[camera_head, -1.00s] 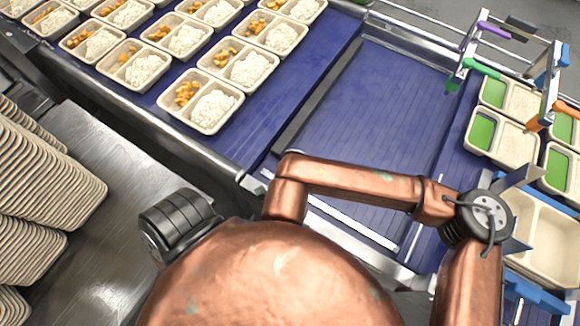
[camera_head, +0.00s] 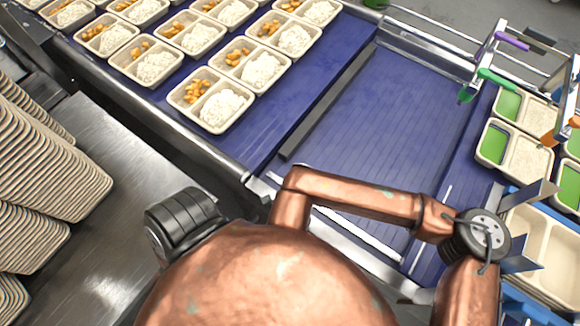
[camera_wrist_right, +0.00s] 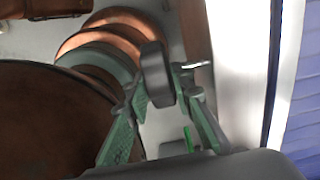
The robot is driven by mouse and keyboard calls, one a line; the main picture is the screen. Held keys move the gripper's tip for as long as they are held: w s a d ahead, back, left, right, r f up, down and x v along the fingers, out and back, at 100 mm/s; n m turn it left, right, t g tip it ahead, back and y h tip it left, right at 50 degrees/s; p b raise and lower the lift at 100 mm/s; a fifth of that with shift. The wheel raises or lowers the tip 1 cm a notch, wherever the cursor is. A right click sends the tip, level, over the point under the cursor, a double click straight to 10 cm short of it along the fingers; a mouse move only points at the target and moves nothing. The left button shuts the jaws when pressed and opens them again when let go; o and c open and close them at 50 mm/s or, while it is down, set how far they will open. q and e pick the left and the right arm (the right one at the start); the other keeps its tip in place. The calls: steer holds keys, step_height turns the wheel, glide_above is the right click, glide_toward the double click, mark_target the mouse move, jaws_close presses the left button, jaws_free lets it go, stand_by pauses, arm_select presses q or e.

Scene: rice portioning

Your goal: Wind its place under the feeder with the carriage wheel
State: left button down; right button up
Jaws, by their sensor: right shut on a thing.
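In the right wrist view my right gripper (camera_wrist_right: 158,95) has its grey-green fingers shut on a dark grey rounded grip (camera_wrist_right: 157,75). I take this to be part of the carriage wheel; the rest of the wheel cannot be made out for certain. In the head view my right gripper does not show clearly, and my left gripper is not in view. I cannot pick out the feeder with certainty. Two-compartment trays with rice and orange cubes (camera_head: 212,100) stand in rows on the blue belt (camera_head: 318,62).
Stacks of empty trays (camera_head: 50,155) stand on the metal table (camera_head: 110,235) at left. At right are trays with green and pale fillings (camera_head: 515,150), a rail frame with a green handle (camera_head: 495,79) and a purple handle (camera_head: 511,41). The belt's middle stretch is empty.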

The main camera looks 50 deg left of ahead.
steer(key=shift+a+h, duration=0.1)
steer(key=shift+h, duration=0.2)
jaws_close()
steer(key=shift+s+a+t+h+p, duration=0.1)
steer(key=shift+a+t+h+p, duration=0.15)
steer(key=shift+h, duration=0.35)
steer(key=shift+a+t+h+p, duration=0.15)
steer(key=shift+h+p, duration=0.05)
steer(key=shift+h, duration=0.4)
steer(key=shift+s+a+f+t+h+b, duration=0.15)
steer(key=shift+a+t+h+b, duration=0.1)
steer(key=shift+h, duration=0.65)
steer(key=shift+w+a+f+t+h+b, duration=0.1)
steer(key=shift+a+t+h+b, duration=0.1)
steer(key=shift+h, duration=0.7)
steer(key=o, duration=0.7)
jaws_free()
